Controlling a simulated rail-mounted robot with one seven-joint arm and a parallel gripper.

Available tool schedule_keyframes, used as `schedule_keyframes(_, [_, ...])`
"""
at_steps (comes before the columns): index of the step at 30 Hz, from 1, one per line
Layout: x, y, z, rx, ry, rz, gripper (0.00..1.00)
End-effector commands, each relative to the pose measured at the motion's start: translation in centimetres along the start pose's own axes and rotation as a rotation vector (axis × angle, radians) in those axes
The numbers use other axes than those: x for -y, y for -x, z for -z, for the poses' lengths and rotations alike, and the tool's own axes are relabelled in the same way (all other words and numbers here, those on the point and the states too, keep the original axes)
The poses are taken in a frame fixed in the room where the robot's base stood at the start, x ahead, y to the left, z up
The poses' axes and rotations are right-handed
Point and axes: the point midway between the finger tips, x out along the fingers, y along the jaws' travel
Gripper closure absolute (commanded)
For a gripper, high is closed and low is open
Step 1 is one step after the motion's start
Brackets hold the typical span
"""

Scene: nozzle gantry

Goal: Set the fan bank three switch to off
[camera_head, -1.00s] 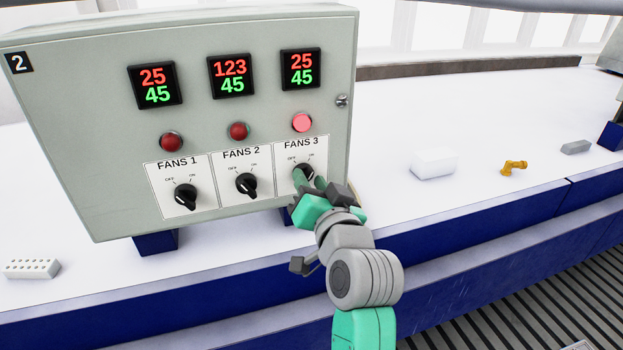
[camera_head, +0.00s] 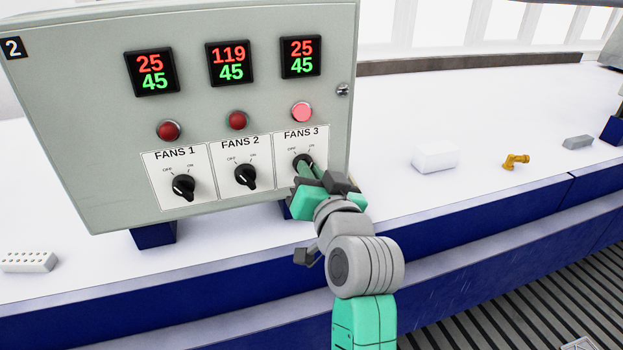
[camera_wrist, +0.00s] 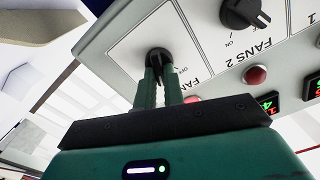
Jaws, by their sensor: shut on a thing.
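The fans 3 switch (camera_head: 303,160) is a black rotary knob on a white plate marked OFF and ON, at the right of the grey control box. My gripper (camera_head: 308,172) is shut on this knob, its two green fingers reaching it from the front right. In the wrist view the fingers (camera_wrist: 160,82) lie on either side of the knob (camera_wrist: 158,56). The fingers partly hide the knob, and I cannot tell for sure where its pointer is. The red lamp (camera_head: 301,112) above fans 3 is lit bright.
The fans 2 knob (camera_head: 246,176) and fans 1 knob (camera_head: 184,187) sit to the left on the control box (camera_head: 90,120). A white block (camera_head: 435,158), a yellow fitting (camera_head: 516,161) and a grey block (camera_head: 578,142) lie on the white bench at right. A white perforated block (camera_head: 28,262) lies at left.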

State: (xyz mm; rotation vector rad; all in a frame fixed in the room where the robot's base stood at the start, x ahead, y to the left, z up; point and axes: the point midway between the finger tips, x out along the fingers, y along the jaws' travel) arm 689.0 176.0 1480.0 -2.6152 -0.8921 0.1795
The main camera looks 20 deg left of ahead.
Motion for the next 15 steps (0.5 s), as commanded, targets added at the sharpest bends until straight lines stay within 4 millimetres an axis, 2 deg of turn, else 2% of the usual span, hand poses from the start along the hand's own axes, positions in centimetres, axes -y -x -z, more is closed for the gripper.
schedule_keyframes(15, [0.07, 0.06, -0.35, -0.004, 0.473, 0.000, 1.00])
